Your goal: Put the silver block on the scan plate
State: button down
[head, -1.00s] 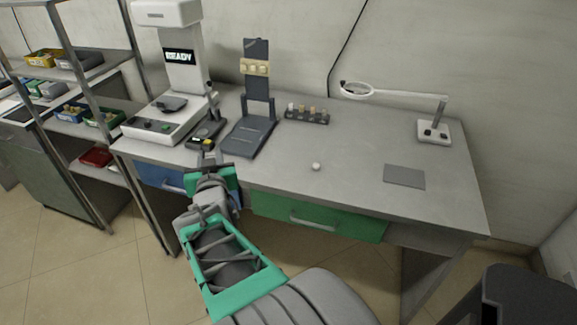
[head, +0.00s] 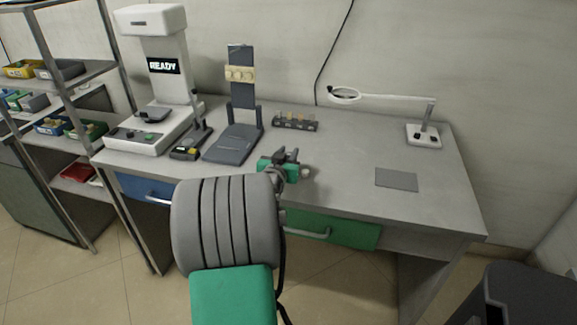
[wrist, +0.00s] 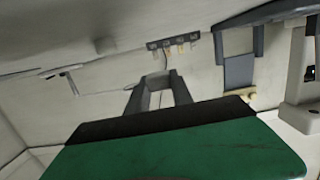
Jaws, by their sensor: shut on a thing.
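My gripper (head: 289,153) is over the front middle of the bench, left of the grey mat. In the wrist view its two grey fingers (wrist: 157,82) come together at the tips, shut on a small grey piece that appears to be the silver block; it is mostly hidden by the fingers. The scan plate appears to be the small dark plate (head: 152,113) on the white scanner (head: 160,60), whose display reads READY. It stands at the back left of the bench, well left of my gripper, and nothing clearly shows on it.
A dark stand (head: 238,140) and a small black device (head: 190,147) stand between scanner and gripper. A rack of small pieces (head: 296,123) is behind the gripper. A small white round thing (head: 306,172) lies beside it. A flat grey mat (head: 396,179) and magnifier lamp (head: 424,135) are right.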

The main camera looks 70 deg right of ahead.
jog(key=shift+w+d+f, duration=0.3)
jog(key=shift+d+f, duration=0.5)
jog(key=shift+f, duration=0.15)
jog(key=shift+w+d+f, duration=0.1)
jog(key=shift+d+f, duration=0.1)
jog(key=shift+f, duration=1.5)
jog(key=shift+b, duration=0.3)
jog(key=shift+f, duration=0.25)
jog(key=c, duration=1.1)
grip_release()
jog(key=shift+r, duration=0.1)
